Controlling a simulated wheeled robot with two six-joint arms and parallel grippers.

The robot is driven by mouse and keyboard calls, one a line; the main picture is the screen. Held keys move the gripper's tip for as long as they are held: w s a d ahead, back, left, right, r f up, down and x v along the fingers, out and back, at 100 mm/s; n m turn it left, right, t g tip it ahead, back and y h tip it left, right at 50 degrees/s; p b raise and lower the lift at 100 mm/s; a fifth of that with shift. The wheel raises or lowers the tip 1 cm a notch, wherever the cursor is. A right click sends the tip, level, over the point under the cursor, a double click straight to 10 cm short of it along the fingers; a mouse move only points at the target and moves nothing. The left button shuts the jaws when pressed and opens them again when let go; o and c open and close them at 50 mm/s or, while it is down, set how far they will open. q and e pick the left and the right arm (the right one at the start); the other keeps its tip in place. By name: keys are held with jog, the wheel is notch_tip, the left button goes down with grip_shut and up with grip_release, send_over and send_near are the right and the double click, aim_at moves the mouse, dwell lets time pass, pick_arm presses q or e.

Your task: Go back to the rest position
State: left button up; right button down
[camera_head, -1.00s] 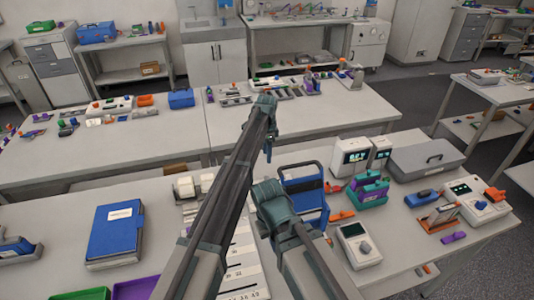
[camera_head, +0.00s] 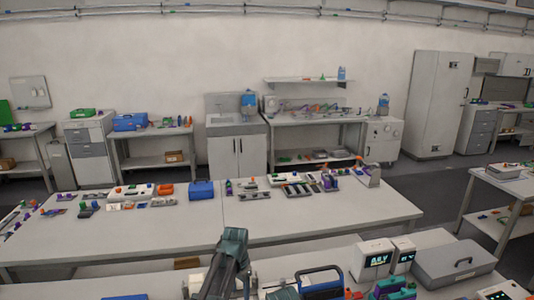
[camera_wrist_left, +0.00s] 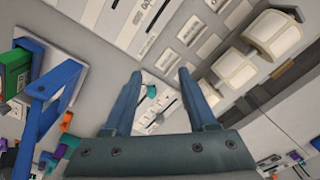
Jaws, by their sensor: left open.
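My left gripper (camera_wrist_left: 158,100) shows in the left wrist view with its two blue-grey fingers apart and nothing between them. Below it lies a pale panel (camera_wrist_left: 140,25) with dark slots, and cream blocks (camera_wrist_left: 272,36) sit to the right. In the head view a dark teal arm part of mine (camera_head: 228,255) rises at the bottom centre, over the near bench. Its fingertips are not visible there. My right gripper cannot be made out in either view.
A blue-handled device (camera_head: 320,285), a white box with a screen (camera_head: 374,258) and a grey case (camera_head: 455,262) stand on the near bench. A long table (camera_head: 300,218) with small tools is behind it. A blue frame (camera_wrist_left: 45,105) shows at the wrist view's left.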

pick_arm(q)
jog(key=s+a+n, duration=0.4)
jog(key=s, duration=0.4)
jog(key=s+a+n, duration=0.3)
jog(key=s+a, duration=0.1)
jog(key=s, duration=0.5)
jog(key=s+d+f+m+b, duration=0.1)
jog(key=s+d+f+b, duration=0.2)
jog(key=d, duration=0.2)
jog(key=s+d+f+m+y+b, duration=0.1)
jog(key=s+d+f+m+b, duration=0.1)
jog(key=s+d+f+b, duration=0.1)
jog(key=d+f+b, duration=0.1)
jog(key=d, duration=0.1)
jog(key=shift+d+g, duration=0.35)
jog(key=shift+g, duration=0.05)
pick_arm(e)
notch_tip(320, 180, down, 7)
jog(key=shift+s+d+f, duration=0.1)
